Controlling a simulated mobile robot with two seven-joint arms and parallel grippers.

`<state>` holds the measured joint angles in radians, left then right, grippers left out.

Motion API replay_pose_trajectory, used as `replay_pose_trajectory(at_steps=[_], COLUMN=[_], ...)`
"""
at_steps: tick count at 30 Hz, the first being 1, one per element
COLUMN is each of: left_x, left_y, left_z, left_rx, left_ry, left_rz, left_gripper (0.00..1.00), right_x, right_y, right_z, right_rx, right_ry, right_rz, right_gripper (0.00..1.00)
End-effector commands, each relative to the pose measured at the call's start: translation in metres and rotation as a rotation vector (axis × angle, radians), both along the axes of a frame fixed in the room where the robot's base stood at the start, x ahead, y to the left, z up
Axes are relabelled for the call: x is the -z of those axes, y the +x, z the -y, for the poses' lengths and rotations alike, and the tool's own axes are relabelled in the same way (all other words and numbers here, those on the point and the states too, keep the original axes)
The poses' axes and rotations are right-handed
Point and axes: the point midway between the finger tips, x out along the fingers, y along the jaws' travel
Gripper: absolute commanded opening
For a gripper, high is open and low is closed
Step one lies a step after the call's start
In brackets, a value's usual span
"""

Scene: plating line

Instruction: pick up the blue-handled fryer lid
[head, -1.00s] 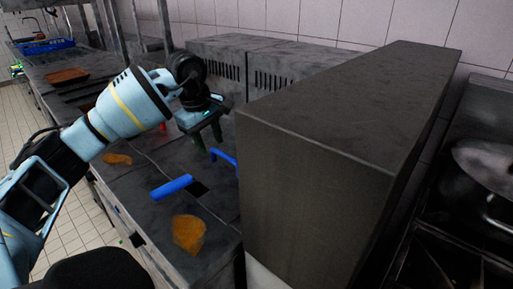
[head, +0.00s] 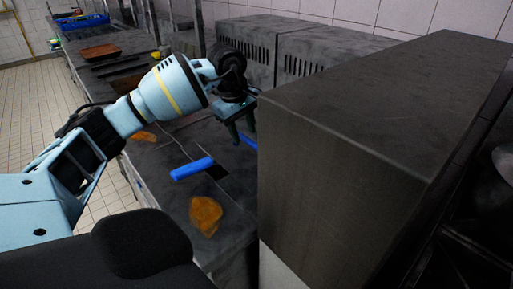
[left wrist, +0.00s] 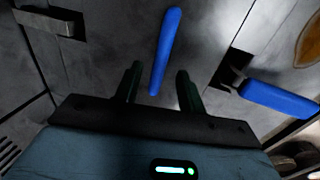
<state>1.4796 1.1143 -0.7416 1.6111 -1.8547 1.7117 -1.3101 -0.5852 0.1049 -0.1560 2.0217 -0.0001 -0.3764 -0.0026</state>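Two blue handles show on the grey counter. One blue handle (head: 191,168) lies nearer me, beside a dark opening. Another blue handle (head: 248,141) is farther back, partly hidden by the tall grey box. I cannot tell the lid's full outline. My left gripper (head: 240,132) points down over the farther handle. In the left wrist view that handle (left wrist: 168,38) runs lengthwise between and beyond the two parted fingers (left wrist: 160,72); I see no finger closed on it. The nearer handle (left wrist: 278,100) is at the right there. My right gripper is out of view.
A tall grey box (head: 345,150) stands close to the right of my left gripper. Orange-brown patches (head: 206,214) lie on the counter. Vented grey units (head: 247,55) stand behind. A brown tray (head: 100,51) and a blue crate (head: 82,21) are farther along.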

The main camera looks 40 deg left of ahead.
Motion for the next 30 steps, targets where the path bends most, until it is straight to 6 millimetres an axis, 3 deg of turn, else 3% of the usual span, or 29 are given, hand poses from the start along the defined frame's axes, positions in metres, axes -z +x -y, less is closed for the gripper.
replay_pose_trajectory(at_steps=[7, 17, 26, 30], left_x=[0.034, 0.041, 0.040, 0.040], left_y=[0.007, 0.008, 0.008, 0.008], left_z=[0.001, 0.002, 0.002, 0.002], left_rx=[0.001, 0.001, 0.001, 0.001], left_ry=[0.000, 0.000, 0.000, 0.000], left_rz=[-0.002, 0.000, 0.000, 0.000], left_gripper=[0.40, 0.40, 0.03, 0.00], right_x=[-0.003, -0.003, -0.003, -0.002], right_y=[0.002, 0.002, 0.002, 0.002], right_z=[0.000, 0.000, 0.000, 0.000], right_rx=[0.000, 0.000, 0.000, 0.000], right_ry=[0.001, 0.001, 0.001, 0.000], right_rz=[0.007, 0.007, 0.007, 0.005], right_gripper=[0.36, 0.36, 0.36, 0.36])
